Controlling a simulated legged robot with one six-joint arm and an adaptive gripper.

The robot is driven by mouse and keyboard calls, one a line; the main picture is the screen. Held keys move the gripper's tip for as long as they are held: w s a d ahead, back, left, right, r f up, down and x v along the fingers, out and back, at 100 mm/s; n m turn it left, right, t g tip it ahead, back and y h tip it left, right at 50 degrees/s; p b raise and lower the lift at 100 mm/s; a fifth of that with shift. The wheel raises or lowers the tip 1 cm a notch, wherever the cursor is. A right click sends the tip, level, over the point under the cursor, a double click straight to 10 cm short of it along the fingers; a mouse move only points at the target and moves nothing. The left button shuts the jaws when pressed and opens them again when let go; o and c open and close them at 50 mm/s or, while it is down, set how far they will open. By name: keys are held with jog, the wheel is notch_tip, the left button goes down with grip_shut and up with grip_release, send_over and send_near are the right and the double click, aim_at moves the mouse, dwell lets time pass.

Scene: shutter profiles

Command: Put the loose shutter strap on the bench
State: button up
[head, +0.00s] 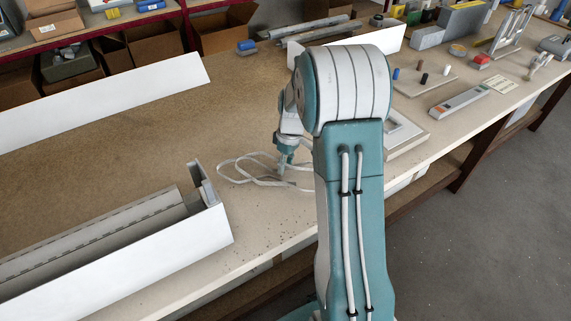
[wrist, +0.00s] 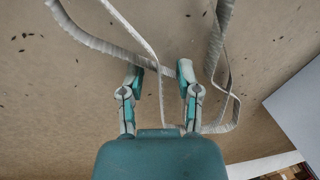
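The loose shutter strap (head: 238,162) is a pale grey band lying in loops on the brown bench top (head: 130,120). In the head view my gripper (head: 283,168) points down at the strap's right-hand loops, and my arm hides part of that area. In the wrist view my gripper (wrist: 160,75) has its two teal fingers apart. One strand of the strap (wrist: 90,40) runs behind the fingertips, and another passes down between the fingers. More loops (wrist: 220,60) lie to the right of the fingers. I cannot tell whether the fingertips touch the strap.
A white shutter box (head: 150,250) with a grey profile inside stands at lower left. A long white panel (head: 110,95) lies behind. Cardboard boxes (head: 150,45) fill the shelf beyond. Tools and small parts crowd the right of the bench. The bench's middle is clear.

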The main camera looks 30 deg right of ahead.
jog(key=shift+r, duration=0.1)
notch_tip(320, 180, up, 11)
jog(key=d, duration=0.2)
jog(key=s+a+r+m+t, duration=0.1)
jog(key=s+a+r, duration=0.2)
jog(key=a+r, duration=0.25)
jog(key=s+a+r+m+t+h, duration=0.1)
jog(key=s+a+r+m+t, duration=0.1)
jog(key=s+a, duration=0.3)
jog(key=s+a+r+m+t, duration=0.2)
jog(key=s+a, duration=0.4)
jog(key=s, duration=0.8)
jog(key=shift+a+t+h, duration=0.25)
jog(key=shift+t+h, duration=0.15)
jog(key=shift+t, duration=0.3)
jog(key=shift+a, duration=0.1)
